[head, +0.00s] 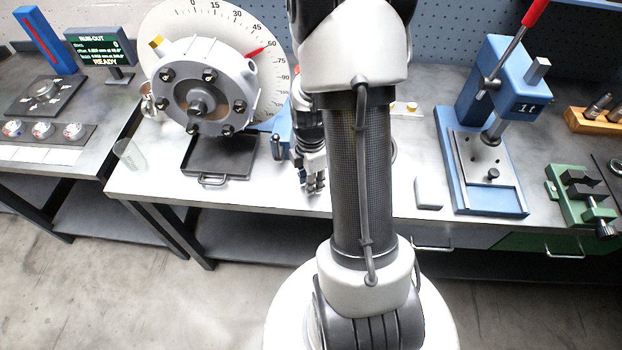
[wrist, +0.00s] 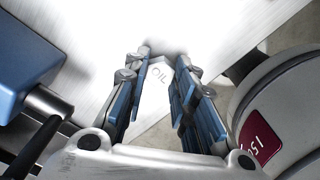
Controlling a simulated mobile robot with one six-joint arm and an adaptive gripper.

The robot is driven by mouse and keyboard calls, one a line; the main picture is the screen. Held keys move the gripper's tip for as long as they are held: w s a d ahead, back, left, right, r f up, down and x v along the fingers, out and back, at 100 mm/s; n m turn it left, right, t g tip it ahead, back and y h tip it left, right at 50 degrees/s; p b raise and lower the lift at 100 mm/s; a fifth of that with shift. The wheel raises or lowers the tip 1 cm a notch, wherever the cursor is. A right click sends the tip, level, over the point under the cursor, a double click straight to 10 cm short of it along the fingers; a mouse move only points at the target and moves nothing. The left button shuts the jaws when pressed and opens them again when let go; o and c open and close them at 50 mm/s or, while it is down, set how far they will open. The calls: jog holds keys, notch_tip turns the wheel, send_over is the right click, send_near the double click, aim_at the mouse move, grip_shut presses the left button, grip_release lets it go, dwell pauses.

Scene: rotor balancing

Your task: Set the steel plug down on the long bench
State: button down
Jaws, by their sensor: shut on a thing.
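My gripper (head: 314,186) is low over the front part of the long bench (head: 400,165), left of my arm's dark link in the head view. In the wrist view my gripper (wrist: 163,65) has its two blue-padded fingers apart and shut on a pale piece, taken as the steel plug (wrist: 158,76). In the head view the fingers hide the plug.
A grey rotor (head: 203,88) with a dial stands behind a black tray (head: 246,160) on the left. A blue press (head: 512,88) and a green vise (head: 582,195) stand right. A white block (head: 428,192) lies near the front edge. A clear cup (head: 130,154) stands at the left.

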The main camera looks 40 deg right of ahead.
jog(key=shift+f, duration=0.25)
jog(key=c, duration=1.3)
grip_release()
jog(key=shift+c, duration=0.2)
jog(key=shift+r, duration=0.1)
notch_tip(320, 180, up, 12)
jog(key=f+p, duration=0.1)
jog(key=p, duration=0.3)
jog(key=a+r+m+t, duration=0.2)
jog(key=a+r+m, duration=0.3)
jog(key=a+r, duration=0.65)
jog(key=s+a+r+m+t, duration=0.2)
jog(key=s+a+r+m, duration=0.6)
jog(key=s+m, duration=0.1)
jog(key=shift+s+a+r+t, duration=0.2)
jog(key=shift+a+t, duration=0.1)
jog(key=shift+a, duration=0.1)
